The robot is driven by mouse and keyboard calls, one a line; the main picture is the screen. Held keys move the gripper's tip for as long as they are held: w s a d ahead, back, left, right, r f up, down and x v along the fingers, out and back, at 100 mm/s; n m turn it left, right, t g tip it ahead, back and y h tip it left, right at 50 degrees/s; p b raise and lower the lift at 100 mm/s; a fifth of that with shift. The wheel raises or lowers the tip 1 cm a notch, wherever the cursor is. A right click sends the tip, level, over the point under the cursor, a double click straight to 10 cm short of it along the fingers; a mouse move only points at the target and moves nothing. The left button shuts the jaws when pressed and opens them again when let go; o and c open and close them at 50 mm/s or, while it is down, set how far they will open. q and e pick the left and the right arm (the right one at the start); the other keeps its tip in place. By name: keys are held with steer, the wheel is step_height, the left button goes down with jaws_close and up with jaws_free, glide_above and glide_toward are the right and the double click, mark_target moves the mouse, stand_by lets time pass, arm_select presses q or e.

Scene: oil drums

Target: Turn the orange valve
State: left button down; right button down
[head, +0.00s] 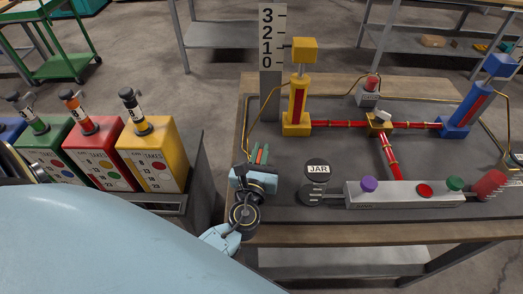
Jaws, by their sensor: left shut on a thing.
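My left arm comes in from the lower left, and its wrist bends up over the table's left edge. My left gripper (261,154) points away from me, shut at the left side of the table top. A small sliver of orange shows between its fingers; I take it for the orange valve (259,157). Most of the valve is hidden by the fingers and the light-blue gripper body, so its turn angle cannot be read. My right gripper is not in view.
Right of the gripper stand a round JAR plate (318,170) and a grey button box (405,194). Behind are a yellow cylinder (297,103), a number scale (271,50) and red pipes (338,124). Coloured canisters (153,155) stand left. A blue cylinder (463,108) stands right.

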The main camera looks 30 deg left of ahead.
arm_select(q)
steer(key=shift+y, duration=0.3)
steer(key=c, duration=1.5)
jaws_free()
steer(key=shift+s, duration=0.1)
steer(key=b+v, duration=0.1)
steer(key=v, duration=1.2)
steer(key=shift+s+r, duration=0.1)
